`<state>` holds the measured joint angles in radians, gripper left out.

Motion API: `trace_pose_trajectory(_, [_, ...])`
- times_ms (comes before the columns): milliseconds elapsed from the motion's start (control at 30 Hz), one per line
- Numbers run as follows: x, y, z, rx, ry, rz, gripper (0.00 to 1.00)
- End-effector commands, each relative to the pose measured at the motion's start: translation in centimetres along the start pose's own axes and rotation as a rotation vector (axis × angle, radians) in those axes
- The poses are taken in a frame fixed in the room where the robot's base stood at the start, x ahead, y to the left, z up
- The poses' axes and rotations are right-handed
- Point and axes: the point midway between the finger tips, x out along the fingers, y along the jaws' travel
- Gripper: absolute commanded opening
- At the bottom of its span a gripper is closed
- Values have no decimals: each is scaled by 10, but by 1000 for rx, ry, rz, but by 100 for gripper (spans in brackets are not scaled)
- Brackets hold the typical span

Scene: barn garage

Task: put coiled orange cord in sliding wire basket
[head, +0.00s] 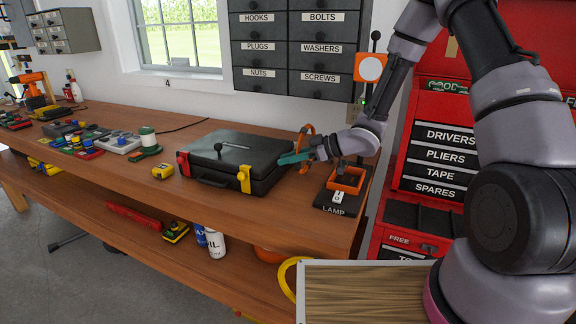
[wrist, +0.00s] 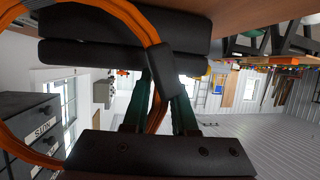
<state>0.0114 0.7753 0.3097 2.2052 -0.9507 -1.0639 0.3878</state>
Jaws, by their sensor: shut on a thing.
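The coiled orange cord (head: 307,131) is held upright as a loop above the right part of the workbench. In the wrist view its loop (wrist: 14,95) sweeps round the left side, and a strand passes between the fingers, with a dark band on it. My gripper (head: 288,158), with teal fingers, is shut on the cord beside the right end of the black toolbox (head: 230,148). The fingers also show in the wrist view (wrist: 160,90). I cannot make out a sliding wire basket in either view.
The red tool cabinet (head: 430,140) is further right. A yellow tape measure (head: 163,171) and several tools lie left. Bare bench top (head: 290,208) lies in front of the toolbox.

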Motion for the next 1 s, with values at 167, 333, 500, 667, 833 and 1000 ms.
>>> trace_pose_trajectory(167, [9,0,20,1,0,-1,0])
trace_pose_trajectory(333, [8,0,20,-1,1,0,0])
trace_pose_trajectory(500, [10,0,23,0,0,0,0])
trace_pose_trajectory(667, [9,0,23,0,0,0,56])
trace_pose_trajectory(833, [9,0,23,0,0,0,56])
trace_pose_trajectory(1000, [4,0,20,1,0,1,56])
